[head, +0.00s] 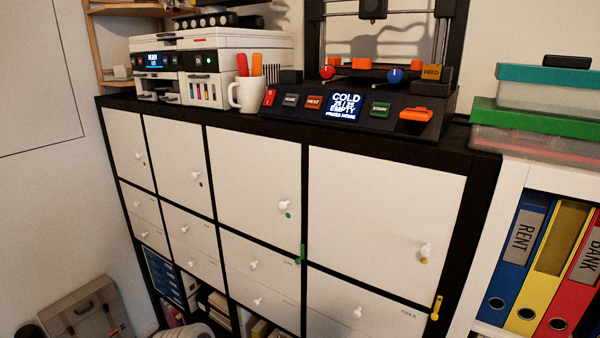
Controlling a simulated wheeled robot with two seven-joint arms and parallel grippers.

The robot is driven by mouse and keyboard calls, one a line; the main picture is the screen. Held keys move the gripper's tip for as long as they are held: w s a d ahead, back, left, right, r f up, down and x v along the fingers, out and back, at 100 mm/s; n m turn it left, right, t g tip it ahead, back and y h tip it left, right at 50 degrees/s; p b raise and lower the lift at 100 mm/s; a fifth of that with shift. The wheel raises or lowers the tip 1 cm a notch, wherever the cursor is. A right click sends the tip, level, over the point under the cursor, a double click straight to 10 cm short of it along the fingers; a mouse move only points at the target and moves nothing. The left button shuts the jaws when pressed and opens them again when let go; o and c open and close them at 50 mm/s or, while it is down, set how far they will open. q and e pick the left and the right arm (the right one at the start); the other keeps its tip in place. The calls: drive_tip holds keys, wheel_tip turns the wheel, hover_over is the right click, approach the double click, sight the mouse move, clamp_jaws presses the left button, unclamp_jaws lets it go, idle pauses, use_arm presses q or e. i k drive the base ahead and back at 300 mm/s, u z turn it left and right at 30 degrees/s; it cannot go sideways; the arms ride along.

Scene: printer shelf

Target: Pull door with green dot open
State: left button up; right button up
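The door with the green dot (255,180) is a white square door in the upper row of the black shelf unit, third from the left. It looks shut, flush with its neighbours. Its round white knob (284,204) sits near its right edge, with the small green dot (289,215) just below it. A green piece (300,254) sits at the frame by the door's lower right corner. Neither of my grippers shows in the head view.
Doors with a red dot (130,150), a blue dot (182,165) and a yellow dot (385,210) share the row. Drawers lie below. A printer, a white mug (248,95) and a 3D printer (370,105) stand on top. A case (88,312) stands at lower left.

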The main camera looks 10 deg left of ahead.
sight(257, 179)
drive_tip(key=u, duration=0.55)
drive_tip(key=k, duration=0.65)
drive_tip(key=u, duration=0.95)
drive_tip(key=i, duration=1.3)
drive_tip(key=z, duration=0.5)
